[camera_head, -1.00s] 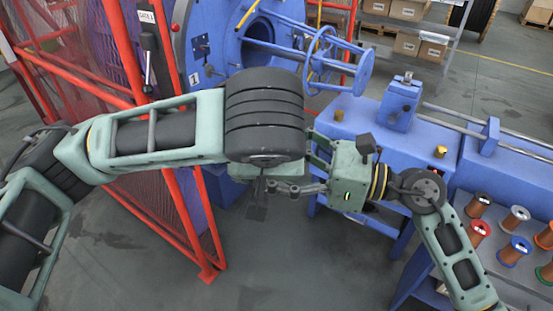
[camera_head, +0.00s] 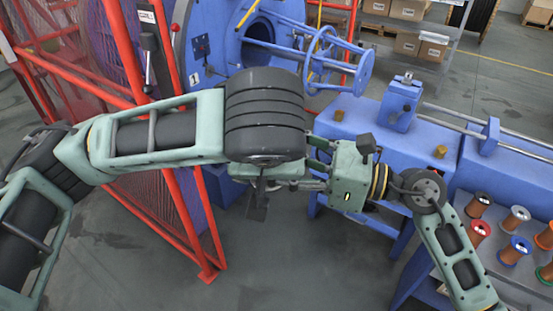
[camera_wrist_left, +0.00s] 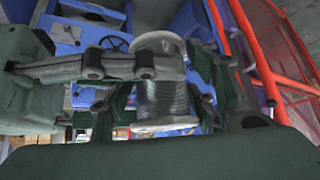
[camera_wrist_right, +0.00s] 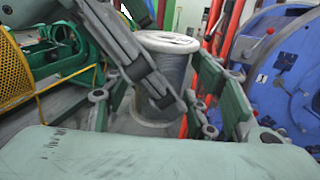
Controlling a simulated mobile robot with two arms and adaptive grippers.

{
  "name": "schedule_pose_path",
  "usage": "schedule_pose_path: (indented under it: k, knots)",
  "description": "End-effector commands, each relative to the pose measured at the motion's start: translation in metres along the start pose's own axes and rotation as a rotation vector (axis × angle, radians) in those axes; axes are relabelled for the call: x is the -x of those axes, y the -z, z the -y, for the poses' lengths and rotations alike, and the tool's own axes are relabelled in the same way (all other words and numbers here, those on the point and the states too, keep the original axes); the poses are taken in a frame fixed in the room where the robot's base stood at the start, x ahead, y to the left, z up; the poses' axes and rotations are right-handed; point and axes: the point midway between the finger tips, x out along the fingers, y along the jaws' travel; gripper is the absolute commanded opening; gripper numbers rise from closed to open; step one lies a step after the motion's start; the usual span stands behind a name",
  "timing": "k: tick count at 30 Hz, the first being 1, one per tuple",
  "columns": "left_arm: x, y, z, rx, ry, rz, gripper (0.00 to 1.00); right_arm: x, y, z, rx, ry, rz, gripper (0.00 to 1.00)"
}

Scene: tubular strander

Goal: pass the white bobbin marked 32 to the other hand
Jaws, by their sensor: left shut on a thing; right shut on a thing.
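The bobbin, with pale flanges and grey wire on its core, shows in the left wrist view (camera_wrist_left: 163,98) and the right wrist view (camera_wrist_right: 160,82). No number can be read on it. My left gripper (camera_wrist_left: 160,108) is shut on it. My right gripper (camera_wrist_right: 160,100) is also shut on it, reaching in from the other side. In the head view my left arm hides the bobbin; parts of the left gripper (camera_head: 258,196) and the right gripper (camera_head: 312,172) show beside and below the thick wrist.
A blue machine (camera_head: 385,125) with a wheel stands behind. A red mesh guard (camera_head: 150,190) stands close at the left. The floor below the grippers is clear.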

Motion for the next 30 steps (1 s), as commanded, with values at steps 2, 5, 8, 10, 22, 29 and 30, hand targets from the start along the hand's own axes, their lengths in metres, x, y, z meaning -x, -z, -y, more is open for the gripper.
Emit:
schedule_pose_path:
  k: [2, 5, 8, 10, 22, 29, 30]
  knots:
    - [0.001, 0.001, 0.0, 0.002, -0.001, -0.003, 0.57, 0.0, -0.002, 0.0, 0.002, 0.0, 0.004, 0.04]
    - [0.001, 0.001, 0.0, 0.002, 0.0, -0.002, 0.66, 0.0, -0.002, 0.0, 0.002, 0.0, 0.004, 0.04]
    - [0.001, 0.001, 0.0, 0.001, 0.0, -0.002, 0.74, 0.0, -0.002, 0.0, 0.002, 0.0, 0.004, 0.04]
    - [0.0, 0.001, 0.0, 0.001, 0.0, -0.001, 0.74, 0.0, -0.002, 0.0, 0.002, 0.0, 0.004, 0.04]
    - [0.01, 0.002, 0.0, 0.0, -0.001, -0.005, 0.74, 0.0, -0.002, 0.0, 0.002, 0.0, 0.004, 0.04]
    - [0.048, 0.003, 0.0, -0.001, -0.001, -0.009, 0.74, 0.0, -0.002, 0.0, 0.002, 0.0, 0.004, 0.04]
    - [0.055, 0.003, 0.0, -0.002, -0.001, -0.009, 0.74, 0.0, -0.002, 0.0, 0.002, 0.0, 0.004, 0.04]
